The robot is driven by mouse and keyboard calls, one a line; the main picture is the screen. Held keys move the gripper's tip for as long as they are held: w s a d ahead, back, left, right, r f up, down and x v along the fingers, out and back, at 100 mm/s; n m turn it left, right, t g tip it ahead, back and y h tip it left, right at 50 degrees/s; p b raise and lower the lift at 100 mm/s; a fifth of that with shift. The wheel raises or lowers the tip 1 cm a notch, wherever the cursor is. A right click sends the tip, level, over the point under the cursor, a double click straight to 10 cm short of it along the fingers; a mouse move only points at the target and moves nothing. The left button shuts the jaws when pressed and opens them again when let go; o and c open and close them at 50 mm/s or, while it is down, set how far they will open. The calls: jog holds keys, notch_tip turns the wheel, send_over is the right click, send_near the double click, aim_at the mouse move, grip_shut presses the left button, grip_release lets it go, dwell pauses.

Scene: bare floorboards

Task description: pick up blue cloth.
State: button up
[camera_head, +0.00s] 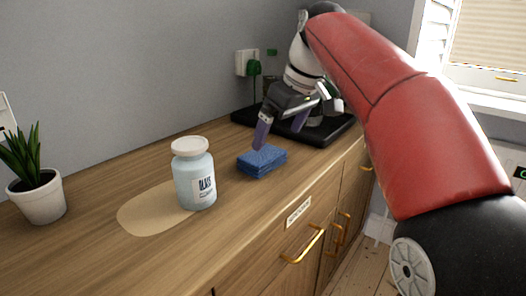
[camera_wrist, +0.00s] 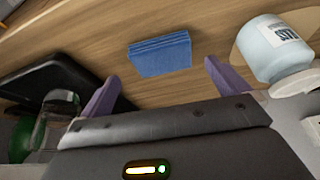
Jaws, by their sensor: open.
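The blue cloth (camera_head: 262,160) is a folded, flat stack lying on the wooden counter, to the right of a jar in the head view. In the wrist view the blue cloth (camera_wrist: 160,55) lies beyond the fingertips, between their two lines. My gripper (camera_head: 281,136) is open, its purple fingers pointing down just behind and above the cloth. In the wrist view my gripper (camera_wrist: 163,78) shows both fingers apart with nothing between them. I cannot tell the exact height of the fingertips above the counter.
A pale blue jar (camera_head: 194,178) with a white lid stands left of the cloth; it is near the right finger in the wrist view (camera_wrist: 274,50). A black tray (camera_head: 336,133) lies behind. A potted plant (camera_head: 38,190) stands far left. The counter's front edge is close.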

aim_at(264, 154)
jog(key=x, duration=0.2)
jog(key=b+x, duration=0.1)
jog(key=x, duration=0.2)
jog(key=w+a+x, duration=0.1)
jog(key=x, duration=0.2)
jog(key=shift+r+b, duration=0.3)
jog(key=shift+b, duration=0.1)
jog(key=shift+c, duration=0.4)
jog(key=c, duration=0.5)
